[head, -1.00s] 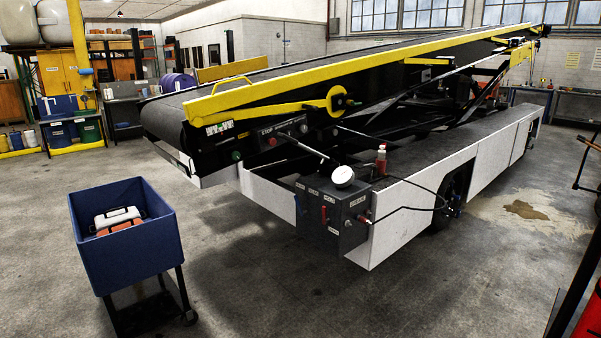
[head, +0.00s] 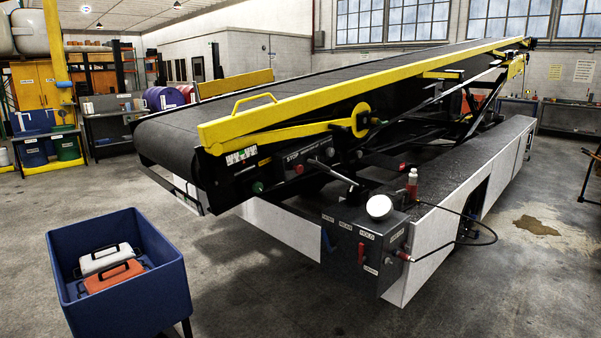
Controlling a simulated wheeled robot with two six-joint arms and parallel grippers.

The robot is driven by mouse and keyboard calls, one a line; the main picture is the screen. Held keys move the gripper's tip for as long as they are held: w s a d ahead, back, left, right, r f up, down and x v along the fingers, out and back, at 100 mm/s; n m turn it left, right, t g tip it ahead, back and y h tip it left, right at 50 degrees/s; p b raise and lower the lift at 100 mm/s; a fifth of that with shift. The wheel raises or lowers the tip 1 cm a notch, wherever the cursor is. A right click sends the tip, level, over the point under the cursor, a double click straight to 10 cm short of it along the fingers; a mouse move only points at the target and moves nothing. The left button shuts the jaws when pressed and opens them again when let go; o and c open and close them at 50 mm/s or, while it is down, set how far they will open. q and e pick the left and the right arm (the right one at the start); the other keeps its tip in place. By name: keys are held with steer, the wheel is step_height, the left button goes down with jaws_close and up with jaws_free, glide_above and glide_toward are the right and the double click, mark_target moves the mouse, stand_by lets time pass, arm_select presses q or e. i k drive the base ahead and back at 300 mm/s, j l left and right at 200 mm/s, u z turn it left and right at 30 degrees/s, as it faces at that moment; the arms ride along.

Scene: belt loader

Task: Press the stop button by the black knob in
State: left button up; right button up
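The belt loader (head: 240,110) stands across the middle, its yellow-railed belt rising to the right. On its near side, a dark panel (head: 318,158) carries a STOP label, with a small red button (head: 299,168) just below it. A metal lever (head: 332,172) slants down to the right from this panel. A green button (head: 257,187) sits lower left. A dark control box (head: 370,240) at the near corner has a white ball knob (head: 380,206) above it and red and blue handles. I cannot clearly make out a black knob. Neither gripper is in view.
A blue cart (head: 165,290) with a white case (head: 105,257) and an orange case (head: 113,276) stands at the lower left. Open concrete floor (head: 270,290) lies between cart and loader.

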mark_target(299, 168)
steer(key=i+l+u, duration=0.2)
steer(key=i+l, duration=0.75)
steer(key=i+l+u, duration=0.15)
steer(key=i+l, duration=0.9)
